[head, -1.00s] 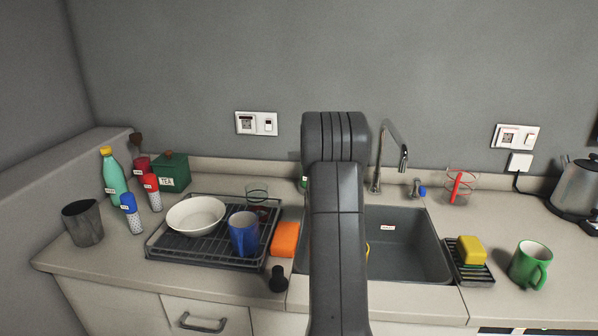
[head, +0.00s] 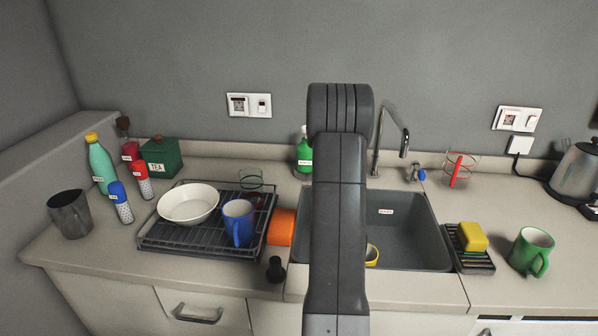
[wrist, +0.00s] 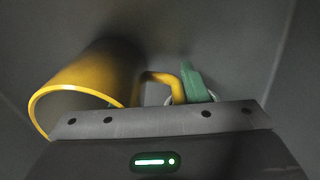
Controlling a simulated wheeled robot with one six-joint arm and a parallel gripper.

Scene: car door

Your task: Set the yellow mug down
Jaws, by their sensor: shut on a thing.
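The yellow mug (wrist: 85,85) fills the left of the wrist view, tilted with its rim toward the camera. Its handle (wrist: 168,84) reaches to the right, toward a green finger pad. My gripper (wrist: 158,92) is shut on the mug; the exact contact is partly hidden by the gripper body. In the head view only a small piece of the yellow mug (head: 372,255) shows at the right edge of my arm, over the grey sink (head: 410,235). My gripper is hidden behind the arm there. I cannot tell whether the mug touches the sink bottom.
A dish rack (head: 185,243) with a white bowl (head: 189,205) and a blue mug (head: 238,222) stands left of the sink. A tap (head: 378,140) rises behind it. A sponge tray (head: 477,262) and a green mug (head: 531,250) stand to the right.

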